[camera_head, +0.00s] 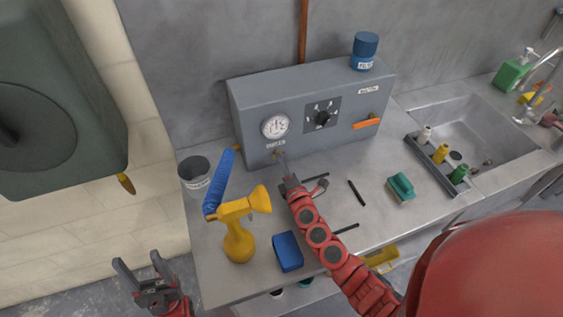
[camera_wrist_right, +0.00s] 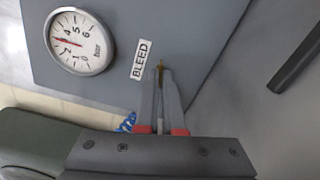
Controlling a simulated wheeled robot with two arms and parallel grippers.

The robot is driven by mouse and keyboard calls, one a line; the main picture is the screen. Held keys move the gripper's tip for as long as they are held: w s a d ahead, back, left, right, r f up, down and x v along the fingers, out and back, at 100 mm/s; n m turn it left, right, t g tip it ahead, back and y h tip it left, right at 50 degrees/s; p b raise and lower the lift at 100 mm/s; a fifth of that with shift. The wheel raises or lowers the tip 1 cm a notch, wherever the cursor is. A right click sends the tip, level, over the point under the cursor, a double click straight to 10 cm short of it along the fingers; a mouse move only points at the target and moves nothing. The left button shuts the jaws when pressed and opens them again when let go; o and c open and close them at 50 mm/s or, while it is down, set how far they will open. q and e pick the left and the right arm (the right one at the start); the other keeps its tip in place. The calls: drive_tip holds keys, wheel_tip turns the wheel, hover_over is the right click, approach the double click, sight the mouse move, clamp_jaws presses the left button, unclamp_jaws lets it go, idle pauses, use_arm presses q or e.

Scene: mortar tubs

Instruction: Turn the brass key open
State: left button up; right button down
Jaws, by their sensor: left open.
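The brass key (camera_wrist_right: 161,66) is a small brass piece on the grey panel box, beside the BLEED label (camera_wrist_right: 142,60) in the right wrist view. In the head view the brass key (camera_head: 277,152) shows as a small spot below the pressure gauge (camera_head: 275,126). My right gripper (camera_head: 281,160) reaches the panel front there. In the wrist view its fingertips (camera_wrist_right: 161,74) are close together with the brass key between them, partly hiding it. My left gripper (camera_head: 138,274) is open and empty, off the counter at the lower left.
The grey panel box (camera_head: 240,105) also bears a black dial (camera_head: 322,117) and an orange lever (camera_head: 367,124). A yellow spray bottle (camera_head: 238,241), blue box (camera_head: 288,251) and grey cup (camera_head: 196,177) stand left of my right arm.

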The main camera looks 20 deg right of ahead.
drive_tip(key=n, duration=0.3)
drive_tip(key=shift+w+a+r+n, duration=0.1)
drive_tip(key=shift+r+n, duration=0.05)
drive_tip(key=shift+n, duration=0.25)
drive_tip(key=n, duration=0.3)
drive_tip(key=shift+n, duration=0.3)
drive_tip(key=n, duration=0.3)
drive_tip(key=shift+r+n, duration=0.1)
drive_tip(key=shift+n, duration=0.2)
drive_tip(key=shift+n+b, duration=0.3)
drive_tip(key=shift+n, duration=1.8)
drive_tip(key=c, duration=1.1)
unclamp_jaws()
drive_tip(key=shift+o, duration=0.5)
drive_tip(key=shift+w+f, duration=0.15)
drive_tip(key=shift+f, duration=0.05)
